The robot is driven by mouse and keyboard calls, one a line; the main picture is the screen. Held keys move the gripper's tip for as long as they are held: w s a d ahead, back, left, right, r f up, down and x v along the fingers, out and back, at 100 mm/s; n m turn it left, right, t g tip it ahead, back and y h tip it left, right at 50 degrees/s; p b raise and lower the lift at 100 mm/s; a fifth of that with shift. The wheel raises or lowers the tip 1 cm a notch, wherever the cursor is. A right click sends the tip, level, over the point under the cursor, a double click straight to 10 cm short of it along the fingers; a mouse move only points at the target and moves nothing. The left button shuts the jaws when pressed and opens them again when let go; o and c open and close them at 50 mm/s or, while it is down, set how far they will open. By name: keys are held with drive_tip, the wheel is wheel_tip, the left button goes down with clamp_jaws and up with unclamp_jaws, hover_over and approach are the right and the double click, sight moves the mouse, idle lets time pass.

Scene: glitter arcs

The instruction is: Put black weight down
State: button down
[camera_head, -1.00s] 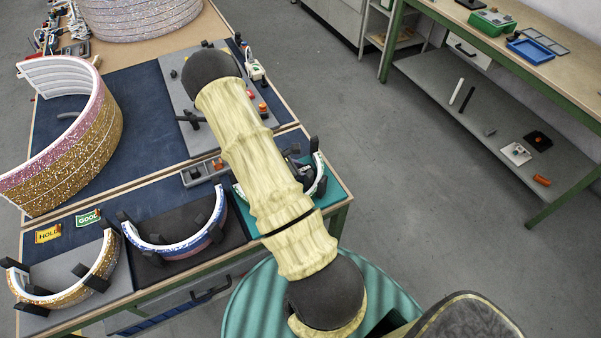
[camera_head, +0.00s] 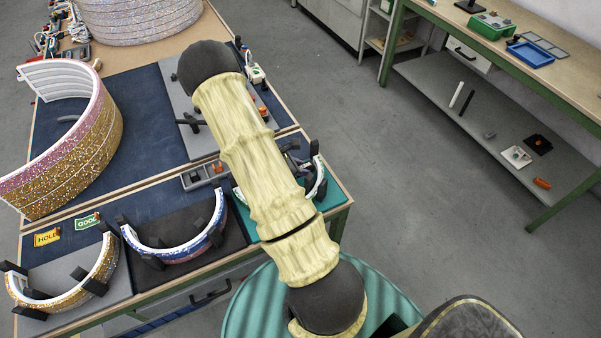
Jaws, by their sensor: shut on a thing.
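My gripper (camera_head: 294,160) shows only as a small dark part past the right edge of my padded arm, above the teal mat (camera_head: 264,225) at the bench's right front. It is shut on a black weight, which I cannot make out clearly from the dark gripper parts. A white-edged arc (camera_head: 318,172) stands on that mat, partly hidden by my arm. One black weight (camera_head: 314,147) stands at the arc's far end and another (camera_head: 321,188) at its front right. The arc's left part and the gripper's fingertips are mostly hidden.
To the left, a blue-and-pink arc (camera_head: 190,246) and a gold glitter arc (camera_head: 75,292) stand with black weights around them. A grey parts tray (camera_head: 205,174) lies behind. A tall glitter arc (camera_head: 75,150) stands at the left on the blue mat. The floor at right is clear.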

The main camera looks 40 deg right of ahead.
wheel_tip(320, 180, up, 7)
idle(0.3)
drive_tip(key=shift+r, duration=0.1)
idle(0.7)
